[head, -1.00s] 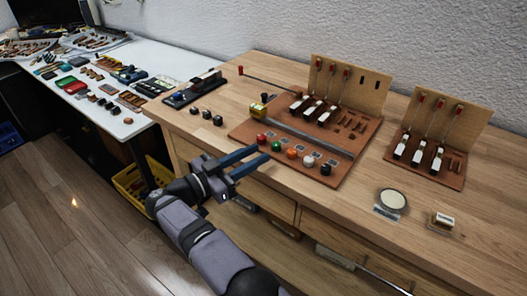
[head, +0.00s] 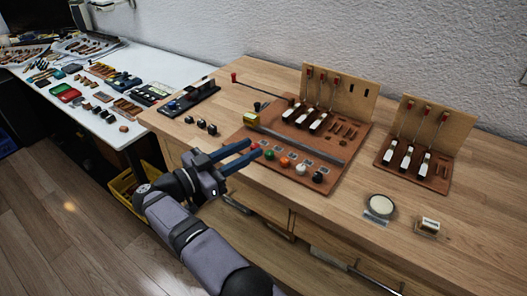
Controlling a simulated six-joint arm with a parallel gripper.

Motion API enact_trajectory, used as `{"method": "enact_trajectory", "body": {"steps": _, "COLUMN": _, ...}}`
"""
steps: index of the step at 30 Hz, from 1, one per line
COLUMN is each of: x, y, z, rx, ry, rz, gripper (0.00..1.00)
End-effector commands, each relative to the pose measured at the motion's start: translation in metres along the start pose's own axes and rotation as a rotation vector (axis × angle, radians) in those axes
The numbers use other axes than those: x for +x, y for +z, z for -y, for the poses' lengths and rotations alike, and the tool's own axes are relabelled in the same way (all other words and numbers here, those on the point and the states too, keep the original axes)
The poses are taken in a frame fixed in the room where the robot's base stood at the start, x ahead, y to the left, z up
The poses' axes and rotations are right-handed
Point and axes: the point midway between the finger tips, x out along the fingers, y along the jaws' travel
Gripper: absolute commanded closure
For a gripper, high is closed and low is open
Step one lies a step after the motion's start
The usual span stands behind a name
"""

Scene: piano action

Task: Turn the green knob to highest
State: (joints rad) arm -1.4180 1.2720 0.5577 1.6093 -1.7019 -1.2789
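The green knob (head: 269,154) stands in a row of coloured knobs on the front of the brown board (head: 350,158). It is second from the left, between the red knob (head: 255,146) and the orange knob (head: 285,162). My gripper (head: 256,148) reaches in from the front left with two blue fingers apart and nothing seen held. Its tips overlap the red knob in the picture and end just left of the green knob. Whether they touch either knob I cannot tell. Small labels lie behind the knobs; their marks are too small to read.
A white knob (head: 301,169) and a black knob (head: 318,177) continue the row to the right. A metal rail (head: 300,138) runs behind it. A second hammer stand (head: 412,160), a round disc (head: 381,205) and a small block (head: 429,224) stand to the right.

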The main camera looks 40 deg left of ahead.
Motion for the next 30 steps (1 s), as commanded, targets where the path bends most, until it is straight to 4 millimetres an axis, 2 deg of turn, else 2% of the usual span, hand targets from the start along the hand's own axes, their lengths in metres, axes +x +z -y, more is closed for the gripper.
{"method": "enact_trajectory", "body": {"steps": 1, "x": 0.005, "y": -0.032, "z": -0.001, "rx": 0.014, "ry": 0.009, "rz": 0.001, "gripper": 0.72}}
{"method": "enact_trajectory", "body": {"steps": 6, "x": 0.020, "y": -0.069, "z": -0.010, "rx": -0.054, "ry": 0.030, "rz": -0.015, "gripper": 0.72}}
{"method": "enact_trajectory", "body": {"steps": 9, "x": 0.029, "y": -0.083, "z": -0.018, "rx": -0.149, "ry": 0.030, "rz": -0.060, "gripper": 0.72}}
{"method": "enact_trajectory", "body": {"steps": 14, "x": 0.038, "y": -0.087, "z": -0.028, "rx": -0.321, "ry": -0.021, "rz": -0.148, "gripper": 0.72}}
{"method": "enact_trajectory", "body": {"steps": 17, "x": 0.041, "y": -0.080, "z": -0.033, "rx": -0.400, "ry": -0.084, "rz": -0.202, "gripper": 0.72}}
{"method": "enact_trajectory", "body": {"steps": 20, "x": 0.040, "y": -0.062, "z": -0.038, "rx": -0.454, "ry": -0.170, "rz": -0.242, "gripper": 0.72}}
{"method": "enact_trajectory", "body": {"steps": 26, "x": 0.030, "y": -0.004, "z": -0.053, "rx": -0.491, "ry": -0.385, "rz": -0.251, "gripper": 0.72}}
{"method": "enact_trajectory", "body": {"steps": 30, "x": 0.019, "y": 0.036, "z": -0.065, "rx": -0.447, "ry": -0.536, "rz": -0.191, "gripper": 0.72}}
